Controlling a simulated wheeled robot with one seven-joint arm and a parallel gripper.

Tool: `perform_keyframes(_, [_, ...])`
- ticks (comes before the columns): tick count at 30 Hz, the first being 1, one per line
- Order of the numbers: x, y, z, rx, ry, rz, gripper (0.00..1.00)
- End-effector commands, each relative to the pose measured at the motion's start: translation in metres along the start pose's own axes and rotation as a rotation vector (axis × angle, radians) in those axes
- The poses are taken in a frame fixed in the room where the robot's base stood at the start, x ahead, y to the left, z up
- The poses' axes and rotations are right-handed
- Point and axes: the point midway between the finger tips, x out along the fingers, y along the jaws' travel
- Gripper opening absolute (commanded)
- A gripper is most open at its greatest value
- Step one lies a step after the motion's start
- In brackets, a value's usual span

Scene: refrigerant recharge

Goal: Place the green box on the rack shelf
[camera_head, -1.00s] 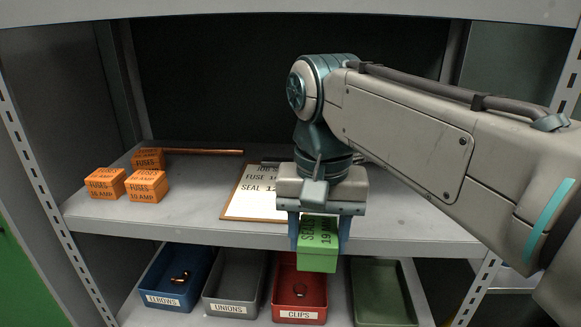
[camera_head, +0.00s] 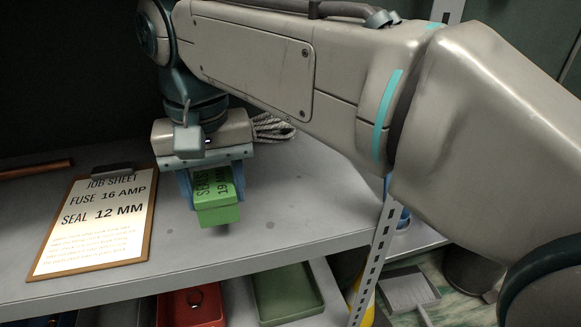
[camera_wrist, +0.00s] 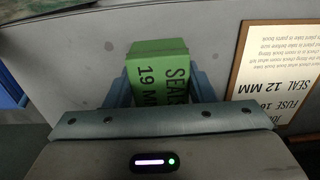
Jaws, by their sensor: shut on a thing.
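The green box (camera_head: 217,200), printed "SEALS 19 MM" in part, is held between the fingers of my gripper (camera_head: 212,186). My gripper is shut on it, with the fingers pointing down over the rack shelf (camera_head: 300,218). In the wrist view the green box (camera_wrist: 158,75) sits between the two blue fingers, above the grey shelf surface. The gripper body hides part of the box. I cannot tell whether the box's underside touches the shelf.
A job sheet clipboard (camera_head: 97,222) lies to the left of the box. A coiled rope (camera_head: 272,128) lies behind the gripper. A red bin (camera_head: 192,305) and a green bin (camera_head: 287,292) stand on the level below. A slotted post (camera_head: 378,255) bounds the shelf at right. Bare shelf lies right of the box.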

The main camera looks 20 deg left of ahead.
Motion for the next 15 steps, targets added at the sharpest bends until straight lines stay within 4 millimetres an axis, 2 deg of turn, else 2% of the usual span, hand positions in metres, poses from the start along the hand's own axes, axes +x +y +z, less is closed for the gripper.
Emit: perform_keyframes(15, [0.003, 0.133, -0.021, 0.010, 0.001, 0.000, 0.27])
